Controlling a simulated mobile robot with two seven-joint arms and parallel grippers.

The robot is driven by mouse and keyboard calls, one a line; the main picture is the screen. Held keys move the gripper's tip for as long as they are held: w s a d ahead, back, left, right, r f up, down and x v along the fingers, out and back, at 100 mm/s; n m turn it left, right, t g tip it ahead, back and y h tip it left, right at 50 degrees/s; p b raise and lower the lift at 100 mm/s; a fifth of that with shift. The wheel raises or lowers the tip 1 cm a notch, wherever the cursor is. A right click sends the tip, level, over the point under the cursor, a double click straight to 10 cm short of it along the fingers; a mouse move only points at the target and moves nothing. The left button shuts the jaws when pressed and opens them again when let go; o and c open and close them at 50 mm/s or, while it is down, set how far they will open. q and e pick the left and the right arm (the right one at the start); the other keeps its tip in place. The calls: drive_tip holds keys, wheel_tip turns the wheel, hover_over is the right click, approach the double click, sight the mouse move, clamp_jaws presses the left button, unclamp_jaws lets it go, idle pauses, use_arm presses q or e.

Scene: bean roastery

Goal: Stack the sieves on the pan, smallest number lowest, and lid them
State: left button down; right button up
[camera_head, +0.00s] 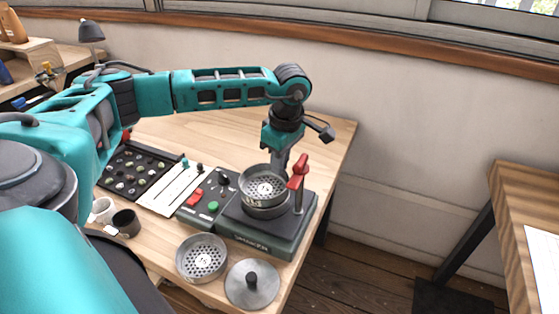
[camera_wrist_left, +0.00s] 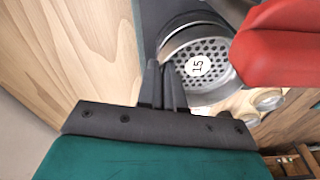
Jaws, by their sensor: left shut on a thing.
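A grey sieve with a "15" label (camera_head: 252,188) is at the shaker base (camera_head: 257,240), directly over a round metal vessel (camera_head: 266,211), likely the pan. I cannot tell if it is seated or slightly above. My left gripper (camera_head: 282,179) reaches down from behind and is shut on this sieve's rim; in the left wrist view the fingers (camera_wrist_left: 165,92) pinch the rim of the sieve (camera_wrist_left: 212,52). A second sieve (camera_head: 201,258), its number hard to read, lies on the table in front. The lid (camera_head: 252,290), a grey disc with a dark knob, lies right of it. My right gripper is not in view.
A red clamp handle (camera_head: 298,172) on a post stands close to the right of the held sieve. A control panel (camera_head: 208,203), white strip (camera_head: 170,190) and dark bean tray (camera_head: 137,171) lie to the left. Cups (camera_head: 126,222) stand front left. The table's back is clear.

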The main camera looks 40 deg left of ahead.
use_arm(q)
drive_tip(key=shift+f, duration=0.3)
drive_tip(key=c, duration=1.6)
unclamp_jaws()
drive_tip(key=shift+o, duration=0.2)
wheel_tip(320, 180, up, 2)
drive_tip(key=shift+d+r+p, duration=0.15)
drive_tip(key=shift+r+p, duration=0.05)
drive_tip(key=shift+p, duration=0.55)
wheel_tip(320, 180, up, 2)
drive_tip(key=shift+d+p, duration=0.1)
drive_tip(key=shift+p, duration=0.65)
drive_tip(key=r+p, duration=0.3)
drive_tip(key=r, duration=0.1)
drive_tip(key=shift+w+d, duration=0.1)
drive_tip(key=shift+d, duration=0.15)
drive_tip(key=shift+d+r+p, duration=0.2)
drive_tip(key=shift+r+p, duration=0.15)
drive_tip(key=shift+r, duration=0.9)
